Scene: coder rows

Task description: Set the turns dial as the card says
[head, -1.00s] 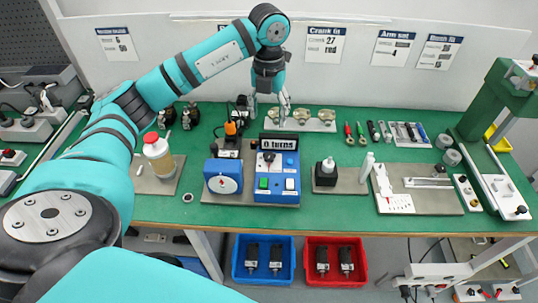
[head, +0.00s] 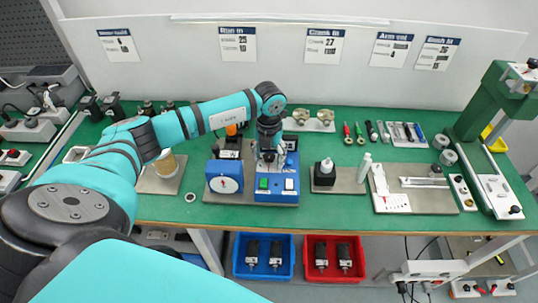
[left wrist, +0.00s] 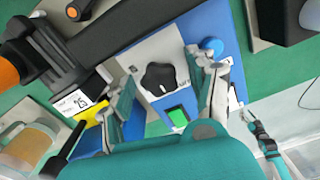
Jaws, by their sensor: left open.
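The turns dial is a black lobed knob (left wrist: 160,78) on the light panel of a blue winding machine (head: 276,197). In the left wrist view it lies between the two fingers of my open left gripper (left wrist: 163,88); I cannot tell whether they touch it. In the head view my left gripper (head: 268,157) is over the machine and hides the knob and most of the turns display. The wall card headed "Run in" (head: 239,44) seems to read 25 and 10. A small white card (left wrist: 75,102) by the machine shows a number like 25.
A green button (left wrist: 178,116) and a blue round knob (left wrist: 212,46) sit close to the dial. A blue box with a white gauge (head: 226,178) stands left.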

